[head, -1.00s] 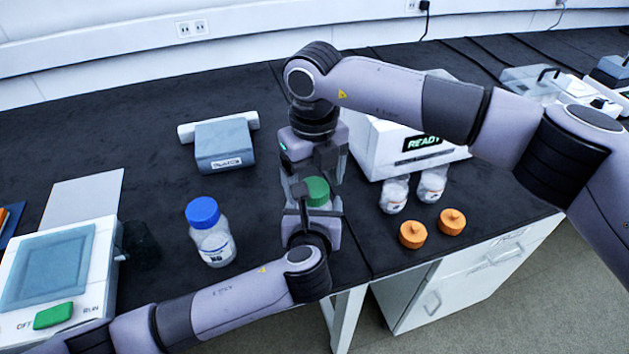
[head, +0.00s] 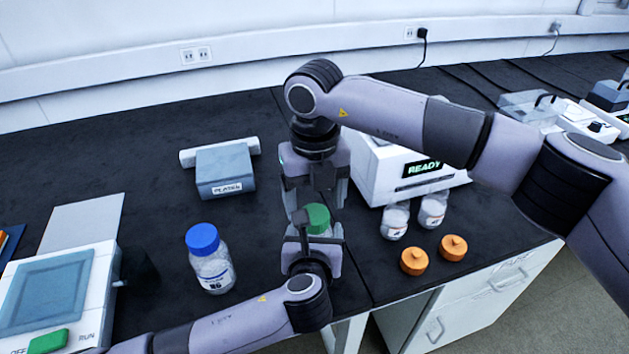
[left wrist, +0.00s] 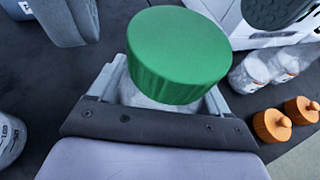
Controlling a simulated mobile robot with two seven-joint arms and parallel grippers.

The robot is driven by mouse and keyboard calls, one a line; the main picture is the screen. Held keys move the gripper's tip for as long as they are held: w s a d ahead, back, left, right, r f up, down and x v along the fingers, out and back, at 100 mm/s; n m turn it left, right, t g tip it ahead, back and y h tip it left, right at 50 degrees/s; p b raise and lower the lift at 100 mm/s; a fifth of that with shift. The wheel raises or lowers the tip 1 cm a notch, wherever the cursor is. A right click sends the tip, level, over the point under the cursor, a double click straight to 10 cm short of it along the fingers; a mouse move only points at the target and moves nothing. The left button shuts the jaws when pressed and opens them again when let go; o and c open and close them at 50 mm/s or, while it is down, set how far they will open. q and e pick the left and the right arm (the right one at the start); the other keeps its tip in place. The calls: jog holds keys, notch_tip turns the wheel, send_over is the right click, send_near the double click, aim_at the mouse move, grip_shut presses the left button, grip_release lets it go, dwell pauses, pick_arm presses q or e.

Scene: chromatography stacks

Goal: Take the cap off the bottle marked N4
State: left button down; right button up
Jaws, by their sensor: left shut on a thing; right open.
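A clear bottle (left wrist: 135,95) with a green cap (head: 317,217) stands at the front middle of the bench. The green cap also shows large in the left wrist view (left wrist: 178,60), seated on the bottle. My left gripper (head: 316,242) is shut on this bottle below the cap. Its label is hidden, so I cannot read its mark. My right gripper (head: 313,200) points down above the green cap, open. Its fingertips are close to the cap; whether they touch it I cannot tell.
A blue-capped bottle (head: 211,270), seemingly marked N6, stands left. Two open bottles (head: 395,221) and two orange caps (head: 414,261) are on the right, near the bench edge. Behind are a white READY device (head: 385,170) and a grey block (head: 224,170). A panel device (head: 50,285) is at left.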

jog(key=shift+f, duration=1.5)
jog(key=c, duration=1.1)
jog(key=shift+n, duration=1.7)
jog(key=o, duration=1.2)
jog(key=shift+r, duration=0.1)
